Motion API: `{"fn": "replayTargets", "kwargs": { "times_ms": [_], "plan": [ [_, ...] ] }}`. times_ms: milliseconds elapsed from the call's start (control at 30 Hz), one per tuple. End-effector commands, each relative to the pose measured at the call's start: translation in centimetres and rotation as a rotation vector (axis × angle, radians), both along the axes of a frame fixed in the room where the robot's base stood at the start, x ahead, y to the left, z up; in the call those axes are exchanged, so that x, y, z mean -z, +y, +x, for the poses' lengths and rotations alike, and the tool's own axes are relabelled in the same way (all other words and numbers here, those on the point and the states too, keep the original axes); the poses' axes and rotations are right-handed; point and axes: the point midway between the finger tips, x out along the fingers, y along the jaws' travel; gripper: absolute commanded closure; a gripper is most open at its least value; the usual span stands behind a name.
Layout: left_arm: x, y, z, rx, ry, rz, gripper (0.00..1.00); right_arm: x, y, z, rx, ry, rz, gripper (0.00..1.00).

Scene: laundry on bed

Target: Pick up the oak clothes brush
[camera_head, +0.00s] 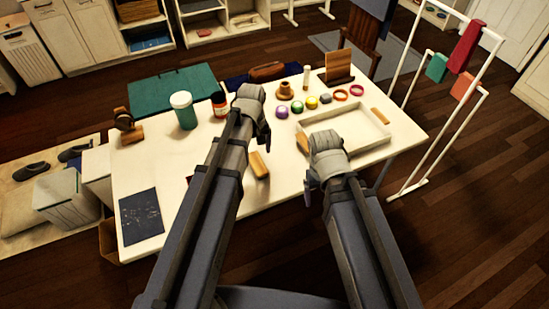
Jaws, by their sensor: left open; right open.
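A light wooden block-shaped piece, which looks like the oak clothes brush (260,166), lies on the white table (170,180) near its front edge. It sits between my two arms, and its lower part is close to my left arm. My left gripper (264,132) is open above the table, just beyond the brush. My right gripper (309,180) is open to the right of the brush, in front of the tray. Neither gripper visibly touches the brush. The fingertips are small and partly hidden by the wrists.
A shallow white tray (301,133) stands at the right, with a small wooden piece (380,116) in it. Several coloured balls and rings, a wooden stand (339,70), a green jar (183,112) and a red-labelled jar (219,103) stand behind. A dark sheet (141,214) lies front left.

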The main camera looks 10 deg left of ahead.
Motion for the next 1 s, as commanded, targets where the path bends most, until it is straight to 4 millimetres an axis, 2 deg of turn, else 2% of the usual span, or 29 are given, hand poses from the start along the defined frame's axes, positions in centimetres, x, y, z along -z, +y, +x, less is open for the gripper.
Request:
{"fn": "replayTargets", "kwargs": {
  "times_ms": [267, 533, 767, 1000],
  "plan": [
    [0.5, 0.6, 0.4, -0.037, -0.003, -0.004, 0.10, 0.5, 0.0, 0.0, 0.000, 0.000, 0.000, 0.16],
    [2.8, 0.5, 0.4, -0.035, -0.002, -0.003, 0.10, 2.8, 0.0, 0.0, 0.000, 0.000, 0.000, 0.16],
    [2.9, 0.5, 0.4, -0.034, -0.002, -0.003, 0.10, 2.9, 0.0, 0.0, 0.000, 0.000, 0.000, 0.16],
    [5.0, 0.6, 0.3, -0.034, -0.002, -0.003, 0.10, 5.0, 0.0, 0.0, 0.000, 0.000, 0.000, 0.16]
  ]
}}
